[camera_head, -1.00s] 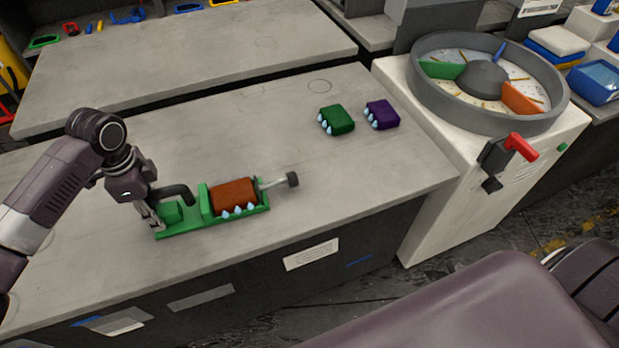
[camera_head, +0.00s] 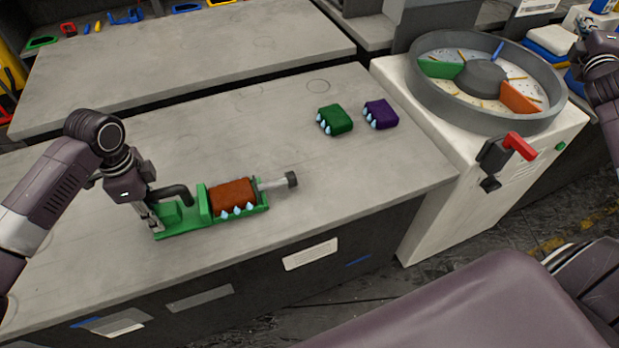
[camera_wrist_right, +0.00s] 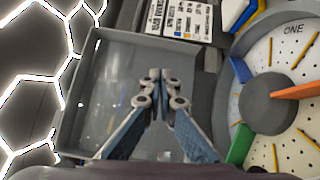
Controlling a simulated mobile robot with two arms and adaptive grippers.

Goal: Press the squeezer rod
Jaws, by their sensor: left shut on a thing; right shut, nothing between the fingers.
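The green squeezer (camera_head: 190,228) lies on the near grey table in the head view. A reddish-brown block (camera_head: 233,194) with pale blue drop-shaped tips sits in it. The grey squeezer rod (camera_head: 272,185) sticks out to the right and ends in a dark knob (camera_head: 291,180). My left gripper (camera_head: 155,220) is shut on the squeezer's left end. My right gripper (camera_wrist_right: 161,78) is shut and empty in the right wrist view, above a grey bin, away from the squeezer. Only part of my right arm shows at the head view's right edge.
A green block (camera_head: 336,120) and a purple block (camera_head: 381,114) stand at the table's back right. A white machine with a round dial (camera_head: 440,105) and red lever (camera_head: 520,146) stands right of the table. The grey bin (camera_wrist_right: 120,45) looks empty. Table space right of the knob is clear.

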